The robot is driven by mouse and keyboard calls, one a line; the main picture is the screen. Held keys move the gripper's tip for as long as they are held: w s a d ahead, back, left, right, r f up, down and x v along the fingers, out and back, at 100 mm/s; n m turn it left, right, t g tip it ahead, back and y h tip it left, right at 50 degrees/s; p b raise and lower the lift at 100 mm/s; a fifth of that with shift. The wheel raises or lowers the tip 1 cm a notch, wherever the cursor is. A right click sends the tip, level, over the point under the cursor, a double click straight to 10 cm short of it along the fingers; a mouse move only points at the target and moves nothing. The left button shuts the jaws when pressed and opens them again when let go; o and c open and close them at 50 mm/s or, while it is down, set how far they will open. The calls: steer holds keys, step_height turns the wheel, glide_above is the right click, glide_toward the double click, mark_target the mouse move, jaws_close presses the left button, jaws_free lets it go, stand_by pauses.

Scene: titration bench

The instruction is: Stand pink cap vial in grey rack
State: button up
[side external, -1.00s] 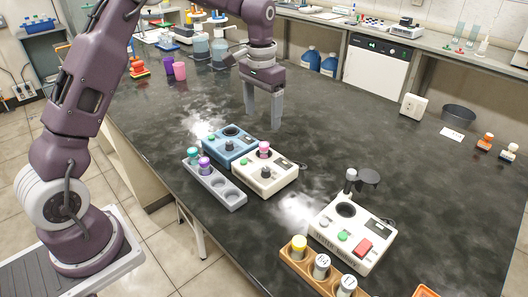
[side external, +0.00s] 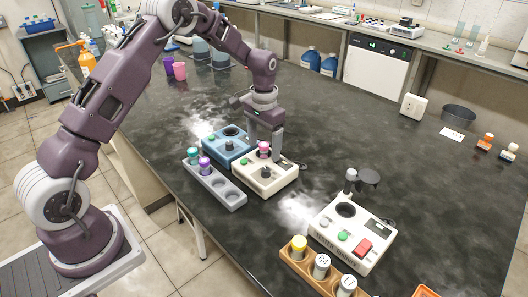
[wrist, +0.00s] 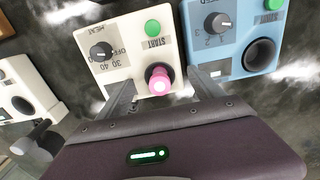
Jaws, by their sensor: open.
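The pink cap vial (side external: 264,148) stands upright in the white heater box (side external: 279,182), only its pink top showing. It also shows in the wrist view (wrist: 158,82). My gripper (side external: 264,155) is open around the pink cap, one finger on each side of it. I cannot tell whether the fingers touch the cap. The grey rack (side external: 229,194) lies left of the white box. It holds a teal cap vial (side external: 193,154) and a purple cap vial (side external: 205,165) at its far end. Its nearer two holes are empty.
A blue box (side external: 226,144) with a dark knob sits against the white box's far left side. A white tester (side external: 351,233) and a wooden rack (side external: 300,267) with several vials stand at the front right.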

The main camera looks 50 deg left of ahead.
mark_target(264, 144)
steer(key=c, duration=1.7)
steer(key=shift+r, duration=2.05)
jaws_close()
steer(key=shift+r, duration=0.1)
step_height(264, 144, up, 7)
steer(key=s+a, duration=0.1)
steer(key=s, duration=1.4)
steer(key=shift+n, duration=0.3)
steer(key=shift+s+a+f, duration=0.1)
steer(key=shift+s+f, duration=0.05)
steer(key=shift+f, duration=2.35)
steer(key=shift+s+a+f, duration=0.1)
steer(key=shift+f, duration=2.35)
